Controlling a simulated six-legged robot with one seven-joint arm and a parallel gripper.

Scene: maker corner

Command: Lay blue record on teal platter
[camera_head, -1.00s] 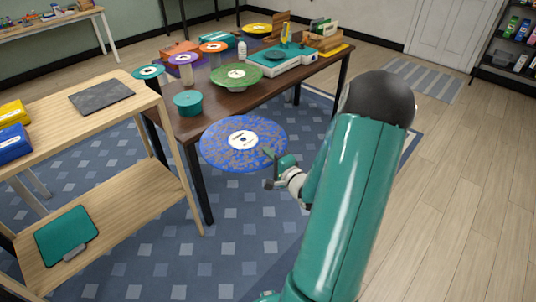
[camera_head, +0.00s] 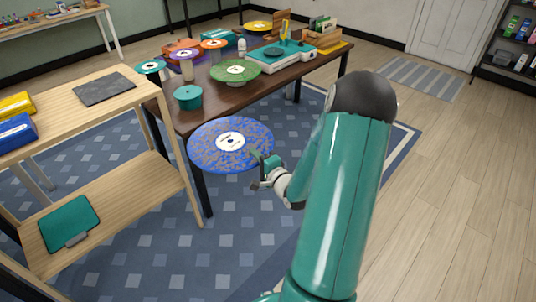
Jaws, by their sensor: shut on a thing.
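The blue speckled record (camera_head: 230,150) with a white centre label is held flat in the air, in front of the near end of the dark table. My gripper (camera_head: 260,168) is shut on its right edge. A short teal drum with a flat top (camera_head: 188,96) stands on the near end of the table, just behind the record. A turntable with a teal top (camera_head: 293,55) stands farther back on the table and carries a dark teal disc (camera_head: 273,52). I cannot tell which of these is the teal platter.
The dark table (camera_head: 220,108) also holds a green record (camera_head: 236,71), a teal-rimmed record (camera_head: 150,67), purple, orange and yellow records, and a white bottle (camera_head: 242,47). A wooden shelf unit (camera_head: 120,110) stands close on the left. Open floor (camera_head: 450,180) lies to the right.

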